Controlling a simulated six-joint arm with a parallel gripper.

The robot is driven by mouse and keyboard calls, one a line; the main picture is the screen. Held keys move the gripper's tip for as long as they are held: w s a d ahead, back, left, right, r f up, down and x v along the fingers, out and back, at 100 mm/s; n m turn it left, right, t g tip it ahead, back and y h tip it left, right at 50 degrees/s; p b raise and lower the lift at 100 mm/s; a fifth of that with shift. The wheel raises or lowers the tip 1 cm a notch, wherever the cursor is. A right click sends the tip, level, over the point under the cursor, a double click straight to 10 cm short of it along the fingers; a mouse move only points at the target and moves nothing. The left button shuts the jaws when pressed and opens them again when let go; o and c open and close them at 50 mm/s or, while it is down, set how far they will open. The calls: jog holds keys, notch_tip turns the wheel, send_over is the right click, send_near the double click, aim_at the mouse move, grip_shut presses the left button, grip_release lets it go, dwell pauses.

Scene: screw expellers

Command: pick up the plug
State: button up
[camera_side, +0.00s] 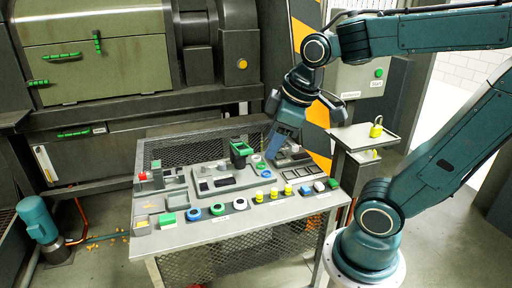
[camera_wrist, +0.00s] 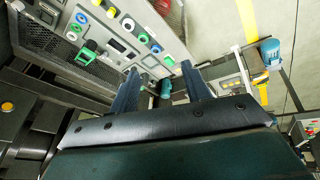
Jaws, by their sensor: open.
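My gripper (camera_side: 272,150) hangs over the back right part of the grey work table (camera_side: 230,228), its fingers pointing down. In the wrist view its two fingers (camera_wrist: 160,70) stand apart with nothing held between them. Several small parts lie below on the table. Several yellow-topped pieces (camera_side: 273,193) stand along the front right. I cannot tell which piece is the plug. The fingers partly hide the table behind them.
A red-topped fixture (camera_side: 145,177) is at the table's left. A yellow padlock (camera_side: 376,129) stands on a side stand (camera_side: 362,140) at right. Large machinery (camera_side: 100,70) rises behind the table.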

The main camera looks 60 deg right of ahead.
jog(key=w+d+f+n+g, duration=0.2)
jog(key=w+d+f+n, duration=0.1)
jog(key=w+d+n, duration=0.15)
jog(key=n+g, duration=0.3)
jog(key=n, duration=0.7)
send_over(274, 189)
notch_tip(274, 189, down, 18)
jog(key=shift+r+y, duration=0.2)
jog(key=shift+y, duration=0.1)
jog(key=shift+f, duration=0.1)
jog(key=shift+a+f, duration=0.1)
jog(key=shift+f, duration=4.1)
jog(key=shift+f, duration=0.1)
jog(key=shift+f, duration=2.5)
